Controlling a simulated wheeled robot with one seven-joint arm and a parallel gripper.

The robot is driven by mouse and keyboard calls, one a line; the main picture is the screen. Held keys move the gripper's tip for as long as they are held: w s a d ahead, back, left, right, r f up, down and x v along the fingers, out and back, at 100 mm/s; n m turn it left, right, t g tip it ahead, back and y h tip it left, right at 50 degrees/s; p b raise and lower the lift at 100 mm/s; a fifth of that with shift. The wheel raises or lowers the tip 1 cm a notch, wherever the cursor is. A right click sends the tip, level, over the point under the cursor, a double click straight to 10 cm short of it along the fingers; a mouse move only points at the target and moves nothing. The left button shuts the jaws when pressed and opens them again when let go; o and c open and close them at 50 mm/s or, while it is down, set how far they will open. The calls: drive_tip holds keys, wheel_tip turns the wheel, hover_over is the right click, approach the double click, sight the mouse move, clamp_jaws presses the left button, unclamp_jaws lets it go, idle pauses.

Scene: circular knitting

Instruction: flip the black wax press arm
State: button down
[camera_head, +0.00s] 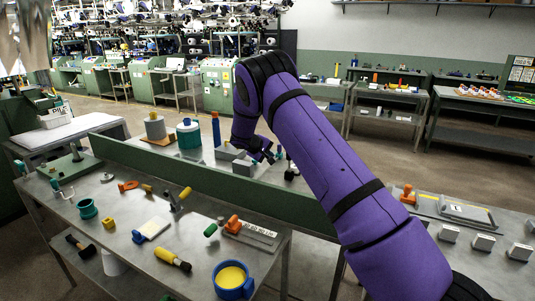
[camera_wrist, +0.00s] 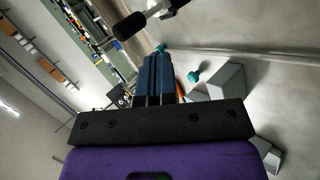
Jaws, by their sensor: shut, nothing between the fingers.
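A black rounded handle (camera_wrist: 130,25) on a pale metal bracket (camera_wrist: 165,9) shows at the top of the wrist view; it looks like the black wax press arm. A small dark thing (camera_head: 290,173) beside my gripper in the head view may be the same part, but it is too small to tell. My gripper (camera_head: 268,156) is low over the far bench, behind the green divider. In the wrist view, the blue fingers of my gripper (camera_wrist: 155,60) are together and empty. They point toward the handle, and I cannot tell whether they touch it.
Grey wedge blocks (camera_wrist: 226,82) and a teal knob (camera_wrist: 194,77) lie close beside the fingers. A green divider (camera_head: 200,180) separates the benches. A blue bottle (camera_head: 216,130) and teal-based spool (camera_head: 189,134) stand left of my gripper. Tools crowd the near bench (camera_head: 150,265).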

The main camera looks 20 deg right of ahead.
drive_tip(key=w+d+f, duration=0.2)
drive_tip(key=d+f, duration=0.1)
drive_tip(key=d, duration=0.5)
drive_tip(key=shift+w+d+f, duration=0.15)
drive_tip(key=shift+w+f, duration=0.2)
drive_tip(key=shift+d+r, duration=0.1)
